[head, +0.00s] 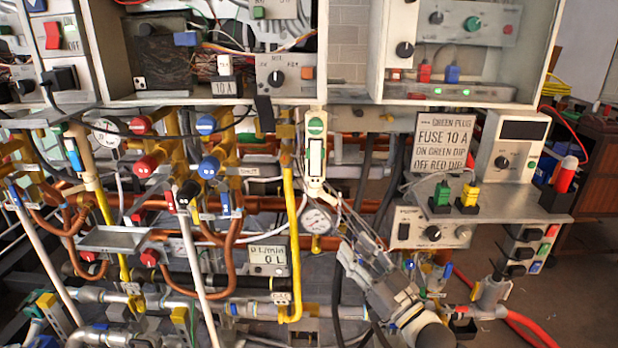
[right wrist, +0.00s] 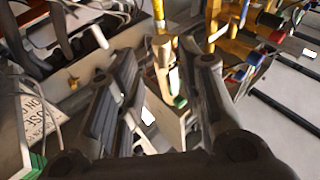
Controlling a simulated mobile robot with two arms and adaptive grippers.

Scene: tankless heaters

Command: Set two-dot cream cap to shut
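A cream upright fitting (head: 316,180) with a green round face at its top stands in the middle of the head view. My right gripper (head: 345,225) reaches up from the lower right, just below and right of this fitting. In the right wrist view its two fingers (right wrist: 166,65) are spread, with a cream and yellow part with a green end (right wrist: 180,102) showing between them; no contact is visible. My left gripper is not in view.
A red knob (head: 147,167) and a blue knob (head: 209,167) stand left of the fitting. A yellow pipe (head: 291,240) and a round gauge (head: 317,220) are close to the right gripper. A fuse sign (head: 442,143) and a grey shelf (head: 510,203) lie to the right.

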